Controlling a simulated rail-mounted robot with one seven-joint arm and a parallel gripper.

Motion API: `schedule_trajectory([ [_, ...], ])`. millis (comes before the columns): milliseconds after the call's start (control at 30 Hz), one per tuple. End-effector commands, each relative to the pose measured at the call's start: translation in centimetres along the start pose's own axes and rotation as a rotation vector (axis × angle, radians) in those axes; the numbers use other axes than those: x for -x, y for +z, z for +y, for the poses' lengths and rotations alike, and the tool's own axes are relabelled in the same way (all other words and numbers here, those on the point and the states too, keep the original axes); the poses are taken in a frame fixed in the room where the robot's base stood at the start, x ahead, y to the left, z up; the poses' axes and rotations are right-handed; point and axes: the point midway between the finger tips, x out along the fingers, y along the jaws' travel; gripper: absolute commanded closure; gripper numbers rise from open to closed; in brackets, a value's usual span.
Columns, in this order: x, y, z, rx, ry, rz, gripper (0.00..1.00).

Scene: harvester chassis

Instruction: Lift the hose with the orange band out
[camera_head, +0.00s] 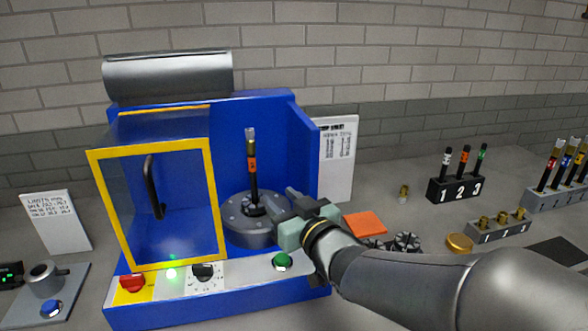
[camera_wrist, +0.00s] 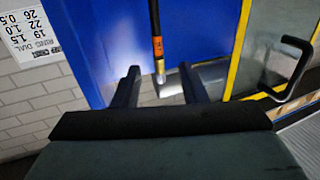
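The hose with the orange band (camera_head: 253,164) stands upright in the round grey die head (camera_head: 245,233) of the blue machine. It is black with a silver top end. My gripper (camera_head: 276,199) is just right of the hose's lower part, with its fingers pointing towards it. In the wrist view, which looks upside down, the two dark fingers of my gripper (camera_wrist: 160,80) are spread apart. The hose (camera_wrist: 156,30) shows between and beyond them, its orange band and silver end in sight. I cannot tell whether the fingertips reach around it; no grip shows.
The yellow-framed clear door (camera_head: 153,205) stands left of the die head. A blue side wall (camera_head: 305,160) rises behind my gripper. Red and green buttons and a dial line the machine's front. At right are a numbered black rack (camera_head: 455,190) with three hoses and an orange pad (camera_head: 365,225).

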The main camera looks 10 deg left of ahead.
Motion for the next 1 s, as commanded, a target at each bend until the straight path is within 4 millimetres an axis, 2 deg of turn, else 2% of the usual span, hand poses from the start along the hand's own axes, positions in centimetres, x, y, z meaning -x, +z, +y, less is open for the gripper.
schedule_trajectory([
  [200, -5.0, 0.0, 0.0, -0.003, 0.0, -0.005, 0.62],
  [400, -8.5, 0.0, 0.1, -0.001, 0.001, -0.003, 0.62],
  [667, -10.4, 0.0, 0.3, -0.001, 0.003, -0.003, 0.62],
  [900, -13.9, 0.2, 0.6, -0.001, 0.002, -0.003, 0.62],
  [1000, -14.7, 0.3, 0.7, 0.0, 0.003, -0.003, 0.62],
])
